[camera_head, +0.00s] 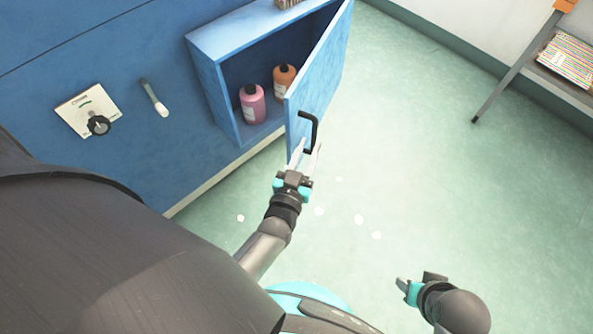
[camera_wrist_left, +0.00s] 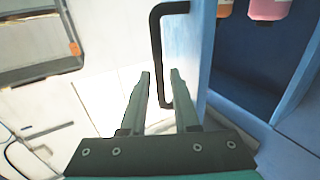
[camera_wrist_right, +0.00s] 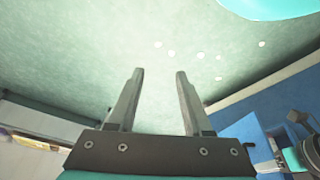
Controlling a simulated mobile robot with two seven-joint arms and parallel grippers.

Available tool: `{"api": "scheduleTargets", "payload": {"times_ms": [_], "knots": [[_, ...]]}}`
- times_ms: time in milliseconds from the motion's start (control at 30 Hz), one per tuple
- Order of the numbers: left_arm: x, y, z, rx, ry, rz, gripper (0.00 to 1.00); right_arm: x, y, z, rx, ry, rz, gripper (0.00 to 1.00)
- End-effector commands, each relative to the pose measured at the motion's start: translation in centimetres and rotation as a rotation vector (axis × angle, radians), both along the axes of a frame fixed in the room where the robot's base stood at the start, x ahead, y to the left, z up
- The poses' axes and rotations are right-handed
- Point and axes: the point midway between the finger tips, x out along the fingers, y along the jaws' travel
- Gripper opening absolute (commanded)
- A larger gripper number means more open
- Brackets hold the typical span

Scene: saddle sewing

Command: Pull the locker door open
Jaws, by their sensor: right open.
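The blue locker door (camera_head: 325,80) stands open, swung outward on the right side of the blue locker (camera_head: 215,85). Its black bar handle (camera_head: 315,128) also shows in the left wrist view (camera_wrist_left: 156,45).
A pink bottle (camera_head: 252,104) and an orange bottle (camera_head: 284,79) stand inside the locker. A white plate with a black knob (camera_head: 98,125) and a light-tipped handle (camera_head: 154,98) are on the blue surface. The green floor (camera_head: 430,130) right of the door is clear. A shelf stands far right.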

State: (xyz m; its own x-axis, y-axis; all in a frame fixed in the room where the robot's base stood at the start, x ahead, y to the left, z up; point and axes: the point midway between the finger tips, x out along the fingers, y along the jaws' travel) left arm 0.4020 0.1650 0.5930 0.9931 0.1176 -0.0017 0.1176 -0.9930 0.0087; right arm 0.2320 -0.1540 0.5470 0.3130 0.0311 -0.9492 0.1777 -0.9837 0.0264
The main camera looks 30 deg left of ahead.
Motion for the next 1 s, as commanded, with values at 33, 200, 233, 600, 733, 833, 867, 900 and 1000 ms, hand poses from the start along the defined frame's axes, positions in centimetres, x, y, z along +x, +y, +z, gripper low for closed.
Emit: {"api": "scheduleTargets", "payload": {"times_ms": [33, 200, 233, 600, 733, 833, 867, 900, 1000], "knots": [[-1.0, -0.2, 0.2, 0.0, 0.003, -0.001, 0.3, -0.2, 0.0, -0.4, -0.001, 0.011, 0.0, 0.5], [-4.2, -0.5, 0.1, 0.0, 0.004, 0.0, 0.3, -0.8, -0.1, -2.3, -0.005, 0.038, 0.001, 0.5], [-4.7, -0.6, 0.1, 0.0, 0.004, 0.0, 0.3, -1.0, -0.1, -2.6, -0.005, 0.043, 0.001, 0.5], [-8.0, -1.0, 0.0, -0.001, 0.0, 0.0, 0.3, -1.8, -0.3, -4.4, -0.009, 0.068, 0.001, 0.5], [-8.1, -1.0, 0.0, -0.001, 0.0, 0.0, 0.3, -1.8, -0.3, -4.5, -0.009, 0.068, 0.001, 0.5], [-8.1, -1.0, 0.0, -0.001, 0.0, 0.0, 0.3, -1.8, -0.3, -4.5, -0.009, 0.068, 0.001, 0.5], [-8.1, -1.0, 0.0, -0.001, 0.0, 0.0, 0.27, -1.8, -0.3, -4.5, -0.009, 0.068, 0.001, 0.5], [-8.1, -0.9, 0.0, -0.002, 0.0, -0.001, 0.23, -1.8, -0.3, -4.5, -0.009, 0.068, 0.001, 0.5], [-7.9, -0.7, 0.2, -0.025, -0.015, -0.018, 0.12, -1.8, -0.3, -4.5, -0.009, 0.068, 0.001, 0.5]]}}
